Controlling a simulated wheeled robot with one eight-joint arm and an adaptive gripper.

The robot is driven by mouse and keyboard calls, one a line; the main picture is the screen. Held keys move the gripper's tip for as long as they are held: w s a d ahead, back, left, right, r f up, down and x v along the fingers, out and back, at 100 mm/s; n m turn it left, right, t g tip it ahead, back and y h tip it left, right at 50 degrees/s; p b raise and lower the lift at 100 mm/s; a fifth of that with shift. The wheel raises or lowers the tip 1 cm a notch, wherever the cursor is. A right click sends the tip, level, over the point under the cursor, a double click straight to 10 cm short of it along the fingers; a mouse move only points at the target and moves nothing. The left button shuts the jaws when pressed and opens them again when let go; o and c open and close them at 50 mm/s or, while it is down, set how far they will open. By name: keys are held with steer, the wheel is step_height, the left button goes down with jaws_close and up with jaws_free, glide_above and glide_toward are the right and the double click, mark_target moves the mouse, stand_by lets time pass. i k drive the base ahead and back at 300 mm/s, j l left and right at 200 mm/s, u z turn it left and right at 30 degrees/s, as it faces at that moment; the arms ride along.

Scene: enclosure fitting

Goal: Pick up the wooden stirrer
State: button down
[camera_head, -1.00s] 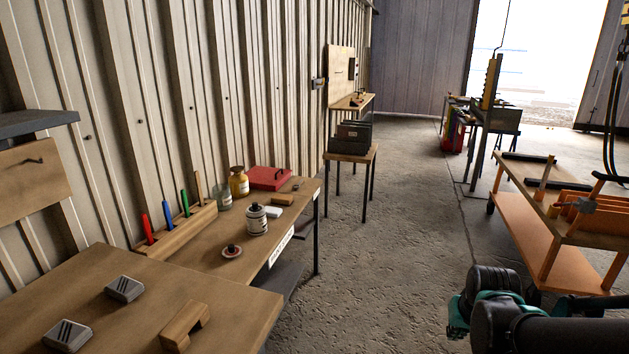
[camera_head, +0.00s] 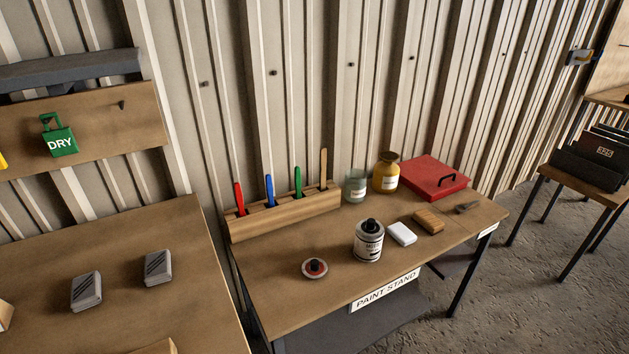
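The wooden stirrer (camera_head: 323,167) is a thin pale stick standing upright in the rightmost slot of a wooden rack (camera_head: 287,212) at the back of the paint stand. Its lower end is hidden in the rack. Red (camera_head: 239,198), blue (camera_head: 269,190) and green (camera_head: 297,181) handled tools stand in the same rack to its left. My gripper is not in view.
On the paint stand (camera_head: 300,308) are a glass jar (camera_head: 355,187), yellow bottle (camera_head: 386,172), red case (camera_head: 434,178), labelled can (camera_head: 368,241), round lid (camera_head: 315,268), white block (camera_head: 402,233) and wooden block (camera_head: 428,221). A bench (camera_head: 200,310) adjoins at left.

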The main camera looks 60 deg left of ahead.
mark_target(324, 151)
steer(key=u, duration=0.45)
steer(key=i+u, duration=0.1)
steer(key=u, duration=0.4)
steer(key=l+u, duration=0.1)
steer(key=u, duration=0.35)
steer(key=i+l+u, duration=0.1)
steer(key=u, duration=0.8)
steer(key=l+u, duration=0.15)
steer(key=u, duration=0.25)
steer(key=k+l+u, duration=0.1)
steer(key=u, duration=0.3)
steer(key=k+l+u, duration=0.1)
steer(key=u, duration=0.3)
steer(key=k+l+u, duration=0.1)
steer(key=u, duration=0.3)
steer(key=i+u, duration=0.2)
steer(key=u, duration=0.25)
steer(key=i+u, duration=0.2)
steer(key=u, duration=0.3)
steer(key=j+z, duration=0.15)
steer(key=z, duration=0.25)
steer(key=k+j+z, duration=0.15)
steer(key=z, duration=0.2)
steer(key=j+z, duration=0.15)
steer(key=z, duration=0.25)
steer(key=l+z, duration=0.1)
steer(key=z, duration=0.55)
